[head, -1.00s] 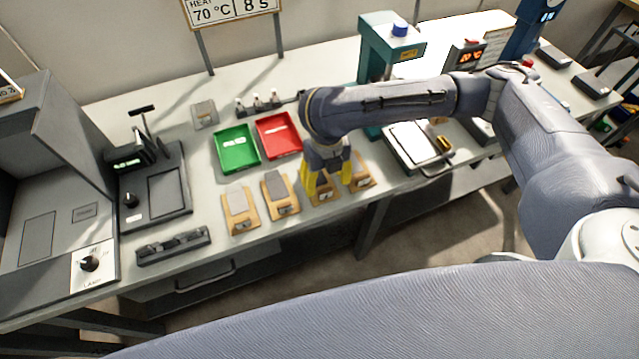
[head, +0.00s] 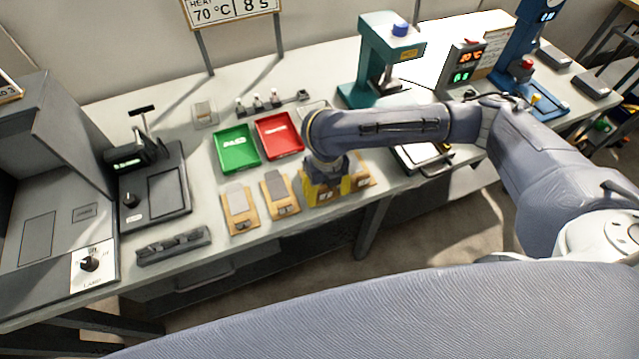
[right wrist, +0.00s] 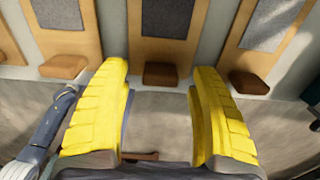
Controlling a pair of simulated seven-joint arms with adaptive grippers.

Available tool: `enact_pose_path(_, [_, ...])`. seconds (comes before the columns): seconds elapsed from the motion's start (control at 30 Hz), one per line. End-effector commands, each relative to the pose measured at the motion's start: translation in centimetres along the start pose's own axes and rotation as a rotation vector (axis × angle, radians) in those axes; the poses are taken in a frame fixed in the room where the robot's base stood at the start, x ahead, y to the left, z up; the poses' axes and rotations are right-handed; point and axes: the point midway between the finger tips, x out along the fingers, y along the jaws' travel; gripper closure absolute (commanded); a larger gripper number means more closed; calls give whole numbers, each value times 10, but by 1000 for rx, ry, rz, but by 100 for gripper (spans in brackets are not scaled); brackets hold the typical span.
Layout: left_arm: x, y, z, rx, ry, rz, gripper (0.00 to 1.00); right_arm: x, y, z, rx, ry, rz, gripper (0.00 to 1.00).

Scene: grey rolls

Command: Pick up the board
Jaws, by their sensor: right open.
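Several tan boards, each with a grey strip and a small brown block at its near end, lie in a row along the bench's front edge. The leftmost board (head: 240,210) and the second board (head: 280,194) show clearly in the head view. My right gripper (head: 333,193) is over the third, mostly hiding it and part of the fourth. In the right wrist view, the open yellow fingers (right wrist: 160,105) stand either side of the near end of the middle board (right wrist: 134,42). Its brown block (right wrist: 160,75) sits just ahead, between the fingertips. Nothing is held. My left gripper is out of view.
A green tray (head: 237,149) and a red tray (head: 279,136) stand behind the boards. A black rack (head: 173,246) lies at left, near a black scale-like device (head: 155,190). A teal press (head: 375,65) stands behind my right arm. Neighbouring boards lie close on both sides.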

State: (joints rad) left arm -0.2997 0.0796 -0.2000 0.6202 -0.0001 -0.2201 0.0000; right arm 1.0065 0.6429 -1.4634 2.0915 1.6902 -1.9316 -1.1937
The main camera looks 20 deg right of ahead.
Motion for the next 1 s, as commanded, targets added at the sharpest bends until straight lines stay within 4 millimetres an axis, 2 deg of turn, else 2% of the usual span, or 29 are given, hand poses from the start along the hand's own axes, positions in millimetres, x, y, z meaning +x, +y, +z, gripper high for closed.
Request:
enact_pose_path(0.07, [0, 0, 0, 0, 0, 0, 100, 0, 0, 0, 0, 0, 0, 45])
enact_pose_path(0.53, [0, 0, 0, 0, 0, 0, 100, 0, 0, 0, 0, 0, 0, 99])
enact_pose_path(1.0, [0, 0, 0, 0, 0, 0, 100, 0, 0, 0, 0, 0, 0, 100])
